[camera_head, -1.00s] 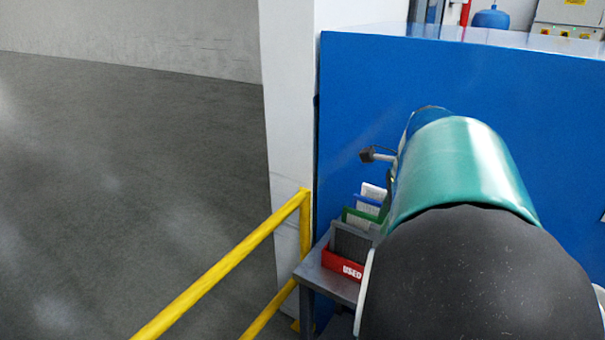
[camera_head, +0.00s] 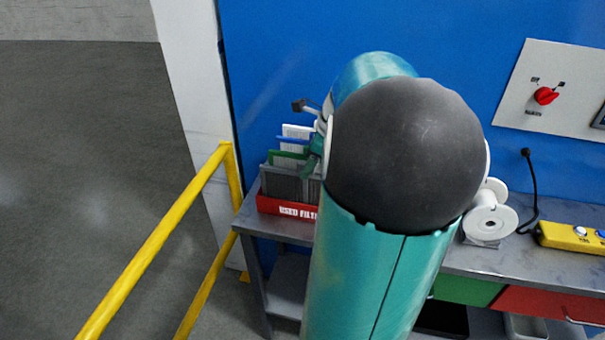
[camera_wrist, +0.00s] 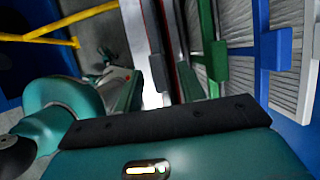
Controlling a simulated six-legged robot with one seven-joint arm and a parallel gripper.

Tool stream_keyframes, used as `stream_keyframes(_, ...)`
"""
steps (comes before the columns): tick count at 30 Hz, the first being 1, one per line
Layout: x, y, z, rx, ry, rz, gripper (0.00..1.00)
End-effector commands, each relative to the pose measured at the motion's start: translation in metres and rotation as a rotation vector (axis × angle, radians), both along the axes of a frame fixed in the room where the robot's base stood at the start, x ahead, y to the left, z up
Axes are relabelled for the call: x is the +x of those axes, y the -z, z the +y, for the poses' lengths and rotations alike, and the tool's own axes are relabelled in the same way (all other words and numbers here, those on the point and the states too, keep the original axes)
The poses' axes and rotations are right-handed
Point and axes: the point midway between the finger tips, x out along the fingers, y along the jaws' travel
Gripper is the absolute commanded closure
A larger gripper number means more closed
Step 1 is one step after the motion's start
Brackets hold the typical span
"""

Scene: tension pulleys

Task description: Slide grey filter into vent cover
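A red box (camera_head: 288,208) lettered "USED FILT…" holds filters standing upright in a row. A grey filter panel (camera_head: 281,184) stands at its front, with green, blue and white ones behind. My gripper (camera_wrist: 160,90) is at the box. In the wrist view its two dark green fingers look apart, with a dark tab (camera_wrist: 158,74) between them. That tab appears to belong to the grey filter; I see no clear contact. In the head view my arm hides most of the gripper and the box's right side. I cannot make out a vent cover.
The box stands on a grey bench (camera_head: 245,222) against a blue wall (camera_head: 270,60). A yellow rail (camera_head: 150,255) runs at the left. A white spool (camera_head: 490,222) and yellow control box (camera_head: 572,237) are at the right. The blue-framed filter (camera_wrist: 275,50) is close by.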

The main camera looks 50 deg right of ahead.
Motion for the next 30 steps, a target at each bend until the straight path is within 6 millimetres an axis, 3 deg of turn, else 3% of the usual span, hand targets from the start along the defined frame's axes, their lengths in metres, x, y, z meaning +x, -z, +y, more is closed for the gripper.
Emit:
stream_keyframes(7,0.013,0.034,0.007,0.003,0.000,0.000,0.60)
stream_keyframes(18,0.017,0.041,0.009,-0.002,-0.001,0.000,0.60)
stream_keyframes(19,0.017,0.041,0.009,-0.001,-0.001,-0.001,0.62)
stream_keyframes(25,0.017,0.041,0.009,-0.001,-0.001,-0.001,1.00)
stream_keyframes(30,0.017,0.040,0.009,-0.001,-0.001,-0.001,1.00)
